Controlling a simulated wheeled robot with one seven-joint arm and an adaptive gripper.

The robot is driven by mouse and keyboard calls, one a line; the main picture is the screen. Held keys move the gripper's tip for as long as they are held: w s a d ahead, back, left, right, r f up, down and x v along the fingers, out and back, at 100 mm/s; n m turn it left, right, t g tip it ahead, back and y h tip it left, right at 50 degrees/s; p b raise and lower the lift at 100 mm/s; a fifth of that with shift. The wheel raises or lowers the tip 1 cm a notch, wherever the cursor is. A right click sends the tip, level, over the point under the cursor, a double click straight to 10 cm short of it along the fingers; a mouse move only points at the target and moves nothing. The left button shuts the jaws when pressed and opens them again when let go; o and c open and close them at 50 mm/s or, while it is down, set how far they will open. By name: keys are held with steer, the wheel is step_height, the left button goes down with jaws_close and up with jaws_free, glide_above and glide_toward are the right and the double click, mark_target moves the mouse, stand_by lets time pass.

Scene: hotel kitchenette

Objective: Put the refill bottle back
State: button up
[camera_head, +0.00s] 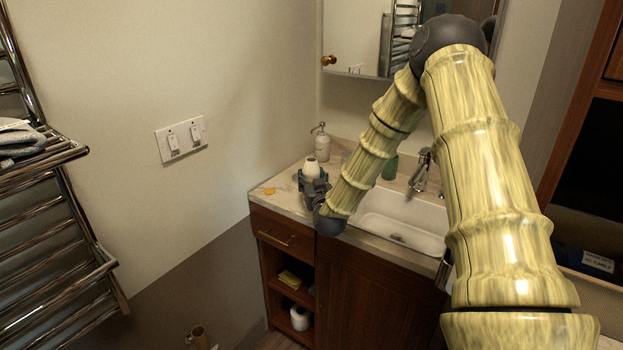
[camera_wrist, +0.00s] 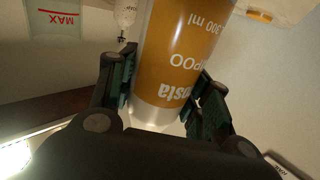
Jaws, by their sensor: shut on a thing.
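The refill bottle (camera_wrist: 175,55) is orange-brown with white lettering reading "POO" and "300 ml", and has a white end. It fills the middle of the wrist view, where the lettering appears upside down. My gripper (camera_wrist: 166,98) is shut on it, with one finger on each side. In the head view my gripper (camera_head: 314,187) is at the left part of the counter, and the bottle's white top (camera_head: 312,168) shows above it. The gripper hides the bottle's lower part, so I cannot tell whether it touches the counter.
A white pump dispenser (camera_head: 321,146) stands behind the gripper. A small orange item (camera_head: 269,190) lies on the counter (camera_head: 288,188) to the left. A green container (camera_head: 390,167) stands behind my forearm, near the faucet (camera_head: 421,168). The sink (camera_head: 405,222) is to the right.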

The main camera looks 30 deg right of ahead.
steer(key=shift+f, duration=0.15)
steer(key=o, duration=1.1)
steer(key=shift+r, duration=0.2)
steer(key=b+v, duration=0.2)
steer(key=v, duration=1)
steer(key=s+a+f+n+g+y, duration=0.15)
steer(key=s+a+f, duration=0.3)
steer(key=f, duration=0.45)
steer(key=s+a+f+g+y, duration=0.25)
steer(key=s+a+f, duration=0.2)
steer(key=f, duration=0.35)
steer(key=s+a+f+n+g+y, duration=0.1)
steer(key=s+a+f+g, duration=0.3)
steer(key=f, duration=0.5)
steer(key=s+a+f+g, duration=0.3)
steer(key=s+f, duration=0.2)
steer(key=s, duration=0.4)
steer(key=s+a+f+n+g+y, duration=0.1)
steer(key=s+a+f+g, duration=0.2)
steer(key=s, duration=0.7)
steer(key=s+a+f+g, duration=0.2)
steer(key=s+a+f, duration=0.3)
steer(key=s+f, duration=0.2)
steer(key=shift+s+a+g+y, duration=0.2)
steer(key=shift+s+g+y, duration=0.15)
steer(key=shift+s, duration=1)
